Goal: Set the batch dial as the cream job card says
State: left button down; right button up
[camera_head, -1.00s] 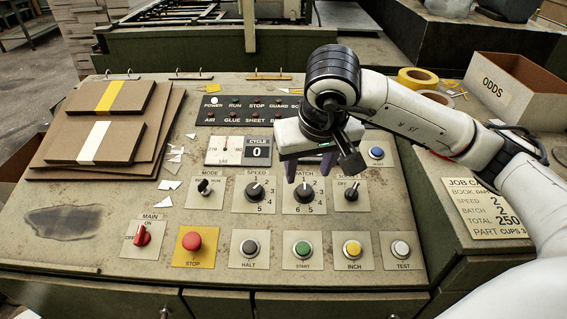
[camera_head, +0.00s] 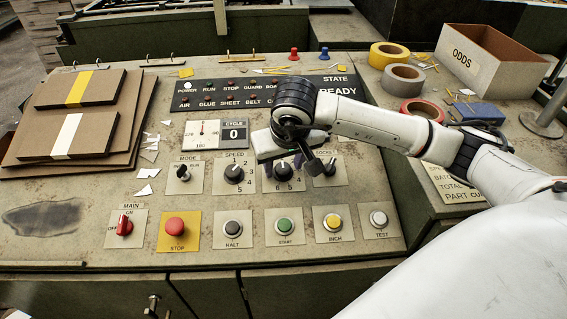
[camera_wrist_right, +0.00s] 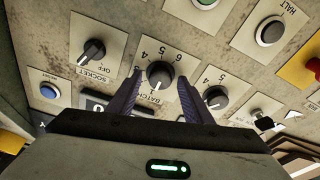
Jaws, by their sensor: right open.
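The batch dial (camera_head: 283,178), a black knob on a cream plate, is partly covered by my right gripper (camera_head: 284,163) in the head view. In the right wrist view the batch dial (camera_wrist_right: 160,73) sits between the two open fingers of the gripper (camera_wrist_right: 160,82), apart from them as far as I can tell. Its pointer seems to face the 1, beside the BATCH label. The cream job card (camera_head: 453,184) lies at the right, mostly hidden by my arm; the earlier frame shows BATCH 2 on it. My left gripper is out of view.
The speed dial (camera_head: 234,173) is left of the batch dial and the socket switch (camera_head: 325,167) right of it. Push buttons, including the red stop (camera_head: 175,226), line the front. Tape rolls (camera_head: 404,78) and an ODDS box (camera_head: 488,62) stand at the back right.

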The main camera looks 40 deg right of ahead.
jog(key=shift+c, duration=0.3)
jog(key=c, duration=1)
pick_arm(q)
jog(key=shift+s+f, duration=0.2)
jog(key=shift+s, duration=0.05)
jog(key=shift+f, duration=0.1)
